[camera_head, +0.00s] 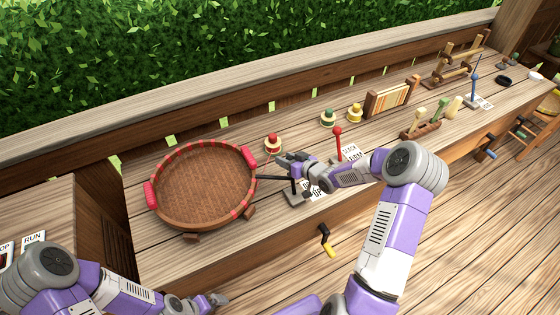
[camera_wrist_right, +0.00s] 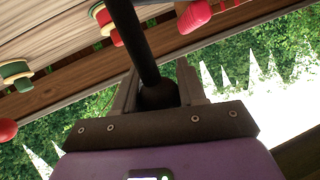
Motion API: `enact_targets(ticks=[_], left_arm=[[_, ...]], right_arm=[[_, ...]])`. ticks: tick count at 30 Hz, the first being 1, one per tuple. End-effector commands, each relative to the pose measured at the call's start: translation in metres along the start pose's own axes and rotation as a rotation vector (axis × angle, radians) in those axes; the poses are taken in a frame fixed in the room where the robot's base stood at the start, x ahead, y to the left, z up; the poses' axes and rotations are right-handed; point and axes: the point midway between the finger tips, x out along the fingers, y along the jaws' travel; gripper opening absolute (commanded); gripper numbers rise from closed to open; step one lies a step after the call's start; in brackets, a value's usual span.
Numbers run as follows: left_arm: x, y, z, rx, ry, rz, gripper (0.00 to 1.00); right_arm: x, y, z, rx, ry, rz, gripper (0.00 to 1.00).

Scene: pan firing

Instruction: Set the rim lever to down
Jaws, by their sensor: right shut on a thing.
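The black lever (camera_head: 294,187) stands on a small base just right of the round woven pan (camera_head: 205,185), with printed cards beside it. A dark bar reaches from it toward the pan's rim. My right gripper (camera_head: 284,159) is above the lever, its fingers pointing left. In the right wrist view, the black rod and its ball end (camera_wrist_right: 158,95) sit between the fingers, which are shut on it. The lever's top is hidden by the gripper in the head view. My left gripper (camera_head: 216,299) is low at the bottom edge, away from the lever; its opening is unclear.
A red-knobbed lever (camera_head: 337,142) with a card stands right of my right gripper. A yellow-handled crank (camera_head: 326,241) is on the bench front. A wooden rack (camera_head: 391,98) stands farther right.

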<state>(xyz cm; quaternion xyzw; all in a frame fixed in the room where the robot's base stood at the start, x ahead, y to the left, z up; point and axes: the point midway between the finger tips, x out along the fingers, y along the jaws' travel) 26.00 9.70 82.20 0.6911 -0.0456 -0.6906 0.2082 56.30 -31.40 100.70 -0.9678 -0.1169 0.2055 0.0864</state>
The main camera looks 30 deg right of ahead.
Motion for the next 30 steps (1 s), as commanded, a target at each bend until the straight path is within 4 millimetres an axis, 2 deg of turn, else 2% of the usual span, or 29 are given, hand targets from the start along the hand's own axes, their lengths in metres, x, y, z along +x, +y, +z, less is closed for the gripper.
enact_targets(ticks=[10,11,15,25,30], left_arm=[[0.0,0.0,0.0,0.0,0.0,0.0,1.0],[0.0,0.0,0.0,0.0,0.0,0.0,1.0],[0.0,0.0,0.0,0.0,0.0,0.0,1.0],[0.0,0.0,0.0,0.0,0.0,0.0,1.0],[-0.001,0.0,0.0,0.0,0.0,0.0,1.0]], right_arm=[[0.001,0.001,0.006,0.004,-0.011,0.0,0.0],[0.001,0.001,0.006,0.004,-0.011,0.0,0.43],[0.0,0.001,0.005,0.003,-0.009,0.0,0.64],[-0.003,0.001,0.003,0.002,-0.005,0.001,0.64],[-0.026,0.001,0.002,0.001,-0.005,0.003,0.64]])
